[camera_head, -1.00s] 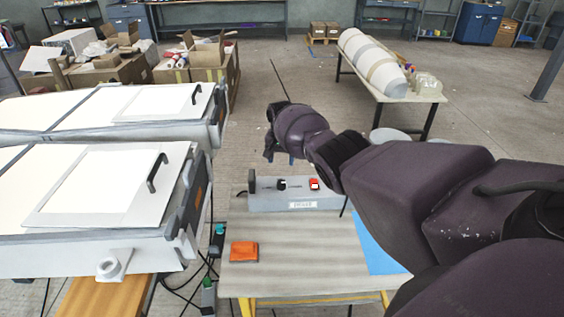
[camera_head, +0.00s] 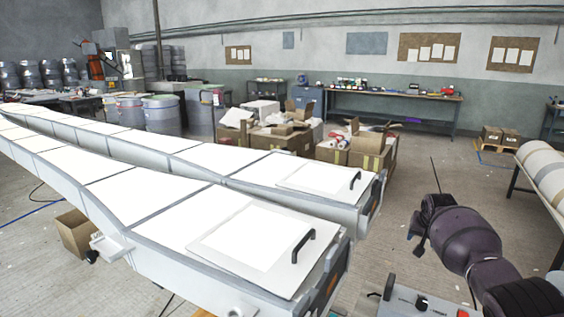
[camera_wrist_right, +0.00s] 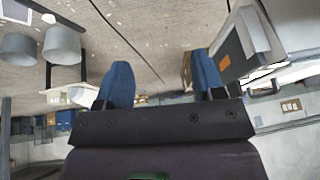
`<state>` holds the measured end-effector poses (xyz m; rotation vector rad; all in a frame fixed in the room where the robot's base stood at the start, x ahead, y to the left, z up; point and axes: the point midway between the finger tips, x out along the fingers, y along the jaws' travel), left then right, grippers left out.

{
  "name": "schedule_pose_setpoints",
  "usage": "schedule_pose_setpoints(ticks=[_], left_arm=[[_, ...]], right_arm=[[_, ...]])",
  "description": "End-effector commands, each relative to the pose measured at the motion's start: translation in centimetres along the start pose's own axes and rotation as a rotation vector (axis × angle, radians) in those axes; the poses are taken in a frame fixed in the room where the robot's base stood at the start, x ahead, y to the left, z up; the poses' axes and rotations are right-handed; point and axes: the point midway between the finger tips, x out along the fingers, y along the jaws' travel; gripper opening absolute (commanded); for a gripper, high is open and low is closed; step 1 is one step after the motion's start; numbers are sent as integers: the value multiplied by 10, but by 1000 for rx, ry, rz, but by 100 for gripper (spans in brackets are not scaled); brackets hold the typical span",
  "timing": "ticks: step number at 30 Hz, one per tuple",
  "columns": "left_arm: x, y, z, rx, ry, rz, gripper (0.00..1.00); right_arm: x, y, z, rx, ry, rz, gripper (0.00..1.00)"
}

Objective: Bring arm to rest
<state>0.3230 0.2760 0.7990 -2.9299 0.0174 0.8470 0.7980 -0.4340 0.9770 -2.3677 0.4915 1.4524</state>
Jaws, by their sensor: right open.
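My right gripper (camera_head: 418,238) is at the lower right of the head view, at the end of my dark purple arm, above and behind a grey control box (camera_head: 410,300). Its fingers show only partly there. In the right wrist view its two blue fingers (camera_wrist_right: 163,85) stand apart with nothing between them, so it is open and empty. My left gripper is in neither view.
Long white moulds (camera_head: 170,190) with black-handled lids run across the left and middle. Cardboard boxes (camera_head: 280,138) stand behind them. A wrapped white roll (camera_head: 545,170) lies on a table at the right edge. Open floor (camera_head: 440,165) lies between.

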Motion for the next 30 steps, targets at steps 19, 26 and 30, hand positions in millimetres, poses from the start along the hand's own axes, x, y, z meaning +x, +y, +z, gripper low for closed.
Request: schedule_pose_setpoints(ticks=[19, 26, 30], left_arm=[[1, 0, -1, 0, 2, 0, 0], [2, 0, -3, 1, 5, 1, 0], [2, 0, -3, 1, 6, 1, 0]], right_arm=[[-47, -82, 92, -556, 771, -216, 62], [-57, -70, 180, -614, 872, -264, 62], [-65, -55, 233, -619, 899, -285, 62]])
